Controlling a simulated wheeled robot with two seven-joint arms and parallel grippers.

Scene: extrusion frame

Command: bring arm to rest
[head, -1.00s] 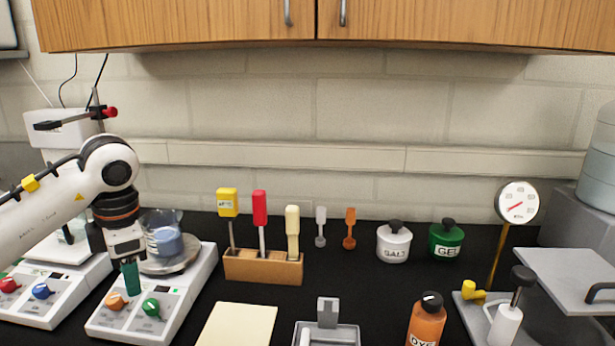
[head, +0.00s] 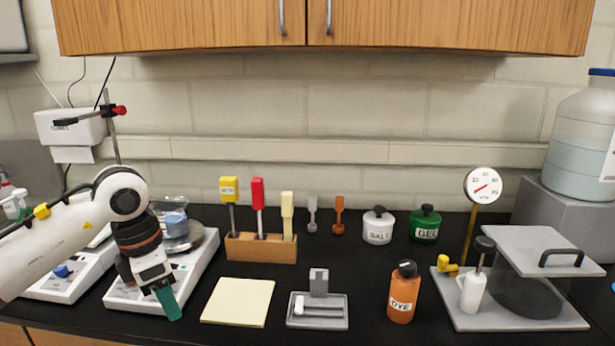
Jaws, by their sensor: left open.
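My left arm reaches in from the left edge, white with a black and copper-coloured wrist. Its left gripper (head: 166,294) has teal fingers that point down and slightly right, over the front part of a white hotplate stirrer (head: 200,262). The fingers overlap in this view, so their gap is hard to see, but the gripper is open and nothing shows between them. A beaker with blue liquid (head: 175,224) stands on the stirrer's round plate, behind the wrist. My right gripper is not in view.
A second white stirrer (head: 68,282) stands further left. A gauge (head: 484,186) stands by a grey lidded apparatus (head: 545,250).

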